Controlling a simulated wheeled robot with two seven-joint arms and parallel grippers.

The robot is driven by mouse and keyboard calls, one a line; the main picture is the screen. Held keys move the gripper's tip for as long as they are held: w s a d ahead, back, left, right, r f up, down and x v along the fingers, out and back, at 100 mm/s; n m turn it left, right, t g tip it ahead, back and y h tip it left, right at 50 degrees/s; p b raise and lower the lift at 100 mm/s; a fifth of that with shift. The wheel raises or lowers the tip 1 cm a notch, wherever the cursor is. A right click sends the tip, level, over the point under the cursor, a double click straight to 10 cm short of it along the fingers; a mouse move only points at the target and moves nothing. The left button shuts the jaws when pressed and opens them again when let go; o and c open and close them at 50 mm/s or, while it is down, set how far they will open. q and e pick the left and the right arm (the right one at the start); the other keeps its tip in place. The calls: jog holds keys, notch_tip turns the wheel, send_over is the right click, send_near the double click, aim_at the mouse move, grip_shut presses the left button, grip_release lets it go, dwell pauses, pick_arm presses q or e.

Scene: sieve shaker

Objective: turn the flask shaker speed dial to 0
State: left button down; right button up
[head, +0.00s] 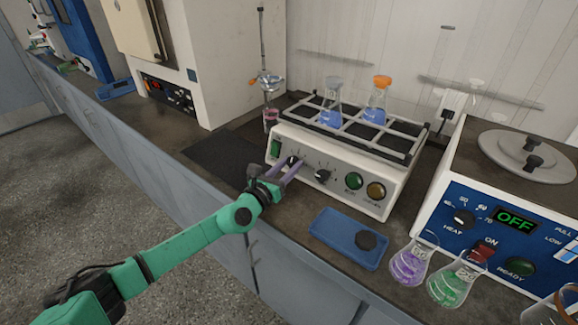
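The flask shaker (335,165) is a white box with a grey rack on top, in the middle of the head view. Its front panel has a black dial (322,175) in the middle and another dark dial (292,160) to its left, partly behind my gripper. The labels are too small to read, so I cannot tell which is the speed dial or its setting. My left gripper (287,166) has its two purple fingers apart in front of the left dial. I cannot tell whether they touch it. My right gripper is not in view.
Two flasks with blue liquid (331,112) stand in the rack. A blue tray (346,238) with a black disc lies in front of the shaker. Purple (408,266) and green (447,287) flasks stand front right. A blue-panelled heater (487,235) is at the right. A dark mat lies left of the shaker.

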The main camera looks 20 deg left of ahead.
pick_arm(q)
jog(key=shift+r+n+y+p, duration=0.2)
jog(key=shift+n+y+p, duration=0.2)
jog(key=shift+n+p, duration=0.65)
jog(key=n+y+p, duration=0.1)
jog(key=n+p, duration=0.1)
jog(key=n, duration=0.1)
jog(key=shift+d+r, duration=0.1)
jog(key=shift+d, duration=0.05)
jog(key=n+y+p, duration=0.1)
jog(key=n+p, duration=0.1)
jog(key=n+y+p, duration=0.1)
jog(key=n+p, duration=0.1)
jog(key=n, duration=0.1)
jog(key=shift+d+r+g, duration=0.1)
jog(key=shift+r+g, duration=0.05)
jog(key=shift+g, duration=0.25)
jog(key=n+g+p, duration=0.1)
jog(key=n+p, duration=0.1)
jog(key=n, duration=0.1)
jog(key=n+y+p, duration=0.1)
jog(key=n+p, duration=0.2)
jog(key=shift+r+g, duration=0.15)
jog(key=shift+g, duration=0.25)
jog(key=n+g+p, duration=0.1)
jog(key=n+p, duration=0.2)
jog(key=shift+y, duration=0.3)
jog(key=shift+n+p, duration=0.35)
jog(key=shift+n, duration=0.1)
jog(key=shift+f, duration=0.2)
